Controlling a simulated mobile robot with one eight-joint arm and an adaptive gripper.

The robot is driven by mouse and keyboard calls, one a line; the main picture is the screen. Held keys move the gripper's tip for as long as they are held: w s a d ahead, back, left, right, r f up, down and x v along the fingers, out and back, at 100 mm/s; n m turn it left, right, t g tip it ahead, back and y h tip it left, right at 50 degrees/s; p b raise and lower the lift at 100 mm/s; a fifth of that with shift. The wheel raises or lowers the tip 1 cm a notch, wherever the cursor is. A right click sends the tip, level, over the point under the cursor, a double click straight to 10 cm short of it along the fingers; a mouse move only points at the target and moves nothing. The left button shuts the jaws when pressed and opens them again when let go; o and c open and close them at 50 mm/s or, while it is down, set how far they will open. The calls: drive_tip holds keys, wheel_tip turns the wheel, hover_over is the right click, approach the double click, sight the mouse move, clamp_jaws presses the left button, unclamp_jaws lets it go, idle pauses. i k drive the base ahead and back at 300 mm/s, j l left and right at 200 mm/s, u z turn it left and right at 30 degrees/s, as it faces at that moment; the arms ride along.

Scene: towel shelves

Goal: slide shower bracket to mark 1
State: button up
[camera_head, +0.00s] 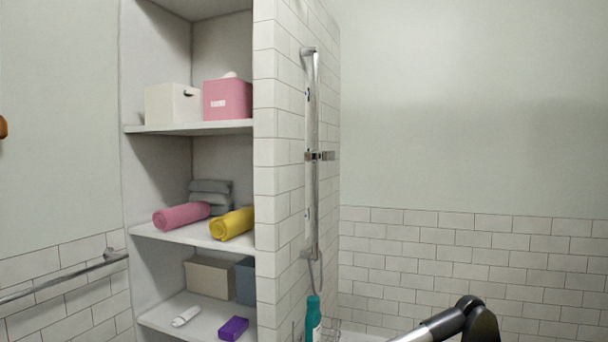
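The shower bracket (320,156) is a small chrome slider on the upright shower rail (312,200), a little above the rail's middle. The rail is fixed to the end of the white tiled wall beside the shelves. Small dark marks show along the rail, but their numbers are too small to read. Part of my arm shows at the bottom right, well below and to the right of the bracket. My gripper is not in the picture.
The towel shelves (190,129) stand left of the rail, holding boxes and rolled towels. A teal bottle (313,318) stands below the rail by a wire rack (330,330). A towel bar (70,277) is at the far left. The space right of the rail looks clear.

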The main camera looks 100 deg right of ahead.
sight(313, 156)
drive_tip(key=k+j+z, duration=0.1)
drive_tip(key=z, duration=3.5)
